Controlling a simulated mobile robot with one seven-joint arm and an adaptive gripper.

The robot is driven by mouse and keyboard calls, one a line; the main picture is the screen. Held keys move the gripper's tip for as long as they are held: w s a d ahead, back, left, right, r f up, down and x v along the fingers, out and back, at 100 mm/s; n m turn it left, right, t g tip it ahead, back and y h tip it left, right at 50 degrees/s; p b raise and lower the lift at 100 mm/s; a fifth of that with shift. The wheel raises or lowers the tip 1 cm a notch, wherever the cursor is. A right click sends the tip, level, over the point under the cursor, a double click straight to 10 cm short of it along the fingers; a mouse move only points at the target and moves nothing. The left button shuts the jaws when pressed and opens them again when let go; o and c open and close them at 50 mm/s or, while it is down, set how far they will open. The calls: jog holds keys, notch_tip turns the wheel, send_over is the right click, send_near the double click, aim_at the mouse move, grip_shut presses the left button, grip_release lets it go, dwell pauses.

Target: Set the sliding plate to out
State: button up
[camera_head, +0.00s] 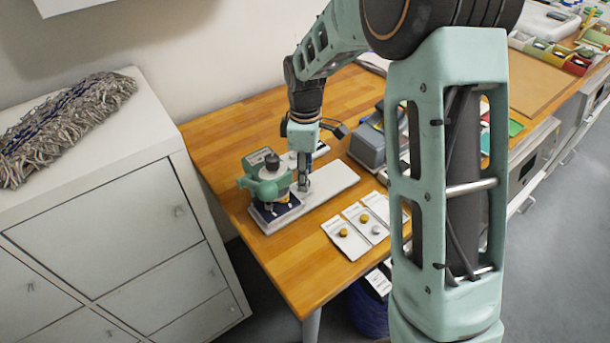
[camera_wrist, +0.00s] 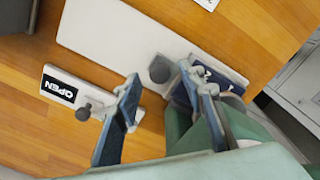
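A green press (camera_head: 268,178) stands on a long white base (camera_head: 330,183) on the wooden table. A dark blue plate (camera_head: 272,212), which seems to be the sliding plate, lies low under the press. It also shows in the wrist view (camera_wrist: 222,76), partly hidden by a finger. A dark round knob (camera_wrist: 160,68) sits beside it, in front of the gap between my fingers. My gripper (camera_head: 304,187) points down over the base, close beside the press. In the wrist view my gripper (camera_wrist: 169,88) has its fingers apart with nothing held. Contact with the knob cannot be told.
White cards (camera_head: 346,237) with round buttons lie in front. A grey box (camera_head: 367,146) stands behind. A white cabinet (camera_head: 90,190) with a mop head is at left.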

jog(key=shift+f, duration=0.7)
grip_shut()
